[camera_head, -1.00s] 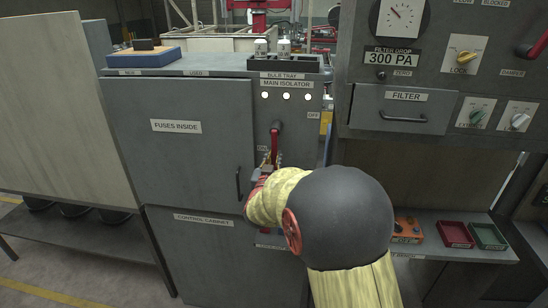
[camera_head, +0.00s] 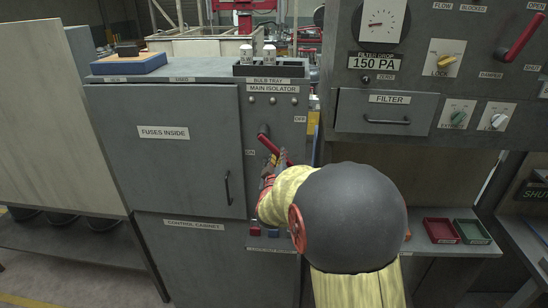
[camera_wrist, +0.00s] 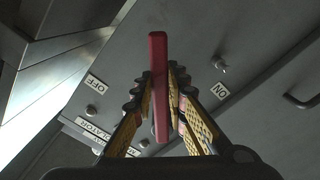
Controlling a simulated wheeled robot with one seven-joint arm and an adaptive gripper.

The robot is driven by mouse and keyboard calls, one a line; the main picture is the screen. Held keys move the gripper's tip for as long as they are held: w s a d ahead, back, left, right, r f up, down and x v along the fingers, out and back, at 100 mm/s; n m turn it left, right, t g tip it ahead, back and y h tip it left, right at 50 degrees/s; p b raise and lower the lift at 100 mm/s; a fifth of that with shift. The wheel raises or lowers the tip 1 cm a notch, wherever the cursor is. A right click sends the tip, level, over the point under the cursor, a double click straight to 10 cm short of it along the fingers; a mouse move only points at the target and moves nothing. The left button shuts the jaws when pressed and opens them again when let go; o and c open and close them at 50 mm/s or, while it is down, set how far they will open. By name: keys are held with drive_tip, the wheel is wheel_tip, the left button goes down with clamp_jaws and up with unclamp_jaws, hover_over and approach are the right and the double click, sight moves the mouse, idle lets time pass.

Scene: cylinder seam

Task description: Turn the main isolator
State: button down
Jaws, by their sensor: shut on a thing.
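The main isolator's red handle (camera_head: 268,144) is on the grey cabinet front, below the MAIN ISOLATOR label (camera_head: 273,89). It slants down and right from its pivot, between the ON label (camera_head: 250,153) at lower left and the OFF label (camera_head: 299,119) at upper right. My gripper (camera_head: 277,163) is shut on the handle, partly hidden by my wrist. In the wrist view the handle (camera_wrist: 158,85) stands between the two fingers of my gripper (camera_wrist: 159,78).
The fuse door (camera_head: 165,165) with its upright handle is left of the isolator. Red (camera_head: 440,231) and green (camera_head: 472,232) trays sit on a low shelf at right. A bulb tray (camera_head: 268,70) is on top.

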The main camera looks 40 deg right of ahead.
drive_tip(key=r+n, duration=0.1)
drive_tip(key=s+d+r+n+p, duration=0.1)
drive_tip(key=n, duration=0.1)
drive_tip(key=r+n, duration=0.1)
drive_tip(key=shift+s+d+n+p, duration=0.15)
drive_tip(key=shift+s+n+p, duration=0.1)
drive_tip(key=shift+n+p, duration=0.1)
drive_tip(key=shift+s+d+r+n+p, duration=0.1)
drive_tip(key=shift+r+n+p, duration=0.45)
drive_tip(key=shift+r+n, duration=0.45)
drive_tip(key=shift+s+d+r+n+p, duration=0.1)
drive_tip(key=shift+r+n+p, duration=0.5)
drive_tip(key=shift+n, duration=0.65)
drive_tip(key=c, duration=1.8)
unclamp_jaws()
drive_tip(key=shift+c, duration=0.2)
drive_tip(key=shift+o, duration=0.4)
drive_tip(key=v, duration=1.2)
drive_tip(key=shift+w, duration=0.1)
